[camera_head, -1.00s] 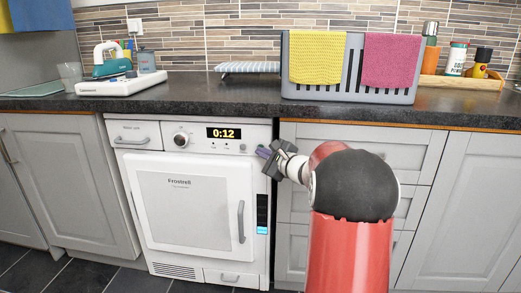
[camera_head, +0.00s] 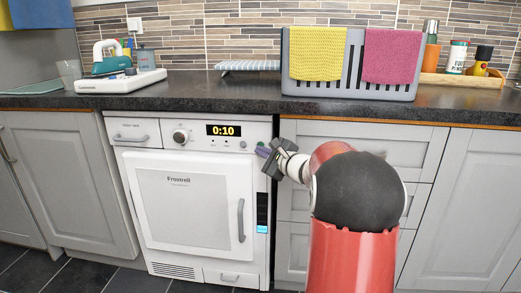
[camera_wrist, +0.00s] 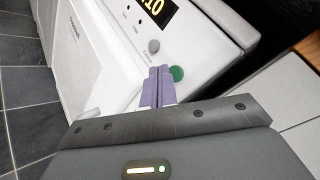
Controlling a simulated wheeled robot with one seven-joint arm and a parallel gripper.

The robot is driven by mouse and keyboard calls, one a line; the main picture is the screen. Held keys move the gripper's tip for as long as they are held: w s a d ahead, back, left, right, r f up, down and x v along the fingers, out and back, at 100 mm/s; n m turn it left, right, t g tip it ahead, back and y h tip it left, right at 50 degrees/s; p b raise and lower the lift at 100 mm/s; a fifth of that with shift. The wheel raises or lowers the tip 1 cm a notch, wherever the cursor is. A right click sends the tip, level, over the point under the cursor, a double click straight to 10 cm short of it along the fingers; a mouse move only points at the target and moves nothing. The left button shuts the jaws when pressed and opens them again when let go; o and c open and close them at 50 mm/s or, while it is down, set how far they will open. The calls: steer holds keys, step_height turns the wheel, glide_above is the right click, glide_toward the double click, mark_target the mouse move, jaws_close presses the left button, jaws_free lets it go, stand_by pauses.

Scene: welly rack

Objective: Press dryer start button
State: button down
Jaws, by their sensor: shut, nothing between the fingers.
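The white dryer (camera_head: 190,205) stands under the worktop. Its display (camera_head: 223,130) reads 0:10. In the wrist view a green round button (camera_wrist: 177,73) sits on the dryer's panel, with a grey round button (camera_wrist: 153,46) beside it. My gripper (camera_head: 264,151) is at the right end of the panel, its purple fingers shut and empty. In the wrist view the fingertips (camera_wrist: 158,72) lie just left of the green button in the picture. I cannot tell whether they touch the panel.
A grey crate (camera_head: 348,91) with a yellow cloth (camera_head: 317,53) and a pink cloth (camera_head: 391,57) stands on the worktop. A steam iron (camera_head: 110,60) rests on a white base (camera_head: 121,82) at the left. Drawers (camera_head: 300,205) stand right of the dryer.

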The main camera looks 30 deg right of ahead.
steer(key=shift+s+a+b, duration=0.7)
steer(key=shift+s+b, duration=0.05)
steer(key=shift+s, duration=0.3)
steer(key=shift+s+a+b, duration=0.7)
steer(key=shift+s+b, duration=0.05)
steer(key=shift+s, duration=0.3)
steer(key=s+a+f+n+g+y+p, duration=0.15)
steer(key=s+a+n+g, duration=0.25)
steer(key=s+a+n, duration=0.45)
steer(key=s+a+n+g+y, duration=0.2)
steer(key=s+a+n+g, duration=0.3)
steer(key=a, duration=0.7)
steer(key=s+d+f+n+g+h+p, duration=0.1)
steer(key=s+f+n+h, duration=0.2)
steer(key=s, duration=0.6)
steer(key=s+d+f+n+g+h+p, duration=0.1)
steer(key=s+f+n+h, duration=0.2)
steer(key=s+n, duration=0.4)
steer(key=s+h, duration=0.1)
steer(key=s, duration=0.2)
steer(key=shift+s+d+f, duration=0.15)
steer(key=shift+s+d, duration=0.05)
steer(key=shift+d, duration=0.1)
